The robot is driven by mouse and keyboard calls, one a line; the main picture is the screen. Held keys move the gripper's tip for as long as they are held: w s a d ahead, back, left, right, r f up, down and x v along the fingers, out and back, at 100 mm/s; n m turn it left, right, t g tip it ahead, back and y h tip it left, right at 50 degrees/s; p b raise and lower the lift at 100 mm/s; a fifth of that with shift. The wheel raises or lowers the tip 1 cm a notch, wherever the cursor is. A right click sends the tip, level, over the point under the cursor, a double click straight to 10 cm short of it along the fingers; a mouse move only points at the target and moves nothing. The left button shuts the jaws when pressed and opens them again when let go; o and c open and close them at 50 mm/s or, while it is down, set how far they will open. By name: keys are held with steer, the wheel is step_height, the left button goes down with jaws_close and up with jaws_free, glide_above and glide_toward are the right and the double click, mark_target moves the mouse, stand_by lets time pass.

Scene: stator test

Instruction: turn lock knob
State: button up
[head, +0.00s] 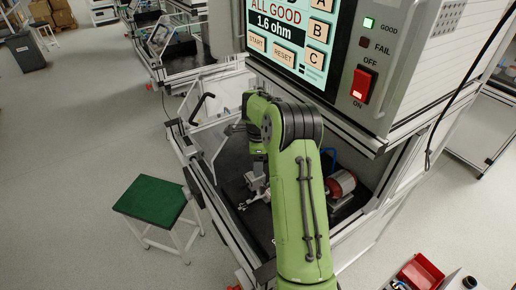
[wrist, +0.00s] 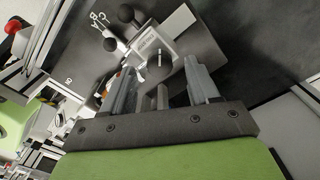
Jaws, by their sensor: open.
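In the wrist view, a dark round knob (wrist: 159,63) on a short stem sits on a grey metal fixture (wrist: 155,38), roughly between the fingertips of my gripper (wrist: 161,68). The two fingers are apart, one on each side of the knob; I cannot tell whether either touches it. Two more black ball knobs show on the fixture, at its top (wrist: 126,13) and left (wrist: 110,44). Letters A, B and C are marked beside it. In the head view, the fixture (head: 257,188) is small and partly hidden by my green arm, and the fingertips are unclear.
A red cylindrical part (head: 341,183) lies right of my arm on the dark bench top. A test panel (head: 292,40) reading "ALL GOOD" and a red switch (head: 361,85) overhang the bench. A clear guard with a black handle (head: 199,108) stands at left, near a green stool (head: 152,198).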

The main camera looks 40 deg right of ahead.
step_height(320, 180, up, 14)
steer(key=p, duration=0.2)
steer(key=shift+r+p, duration=0.2)
steer(key=shift+p, duration=0.2)
steer(key=s+a+r+n+t+h, duration=0.2)
steer(key=s+a+r+n+t, duration=0.1)
steer(key=s+a+r+n, duration=0.9)
steer(key=s+a+f+n+t+y, duration=0.1)
steer(key=s+a+f+n, duration=0.2)
steer(key=s+a+n, duration=0.2)
steer(key=s+a+f+n+t+y, duration=0.1)
steer(key=s+a+f+n, duration=0.2)
steer(key=s+a+n, duration=0.2)
steer(key=s+n, duration=0.3)
steer(key=s, duration=0.2)
steer(key=shift+t, duration=0.3)
steer(key=shift+f, duration=0.1)
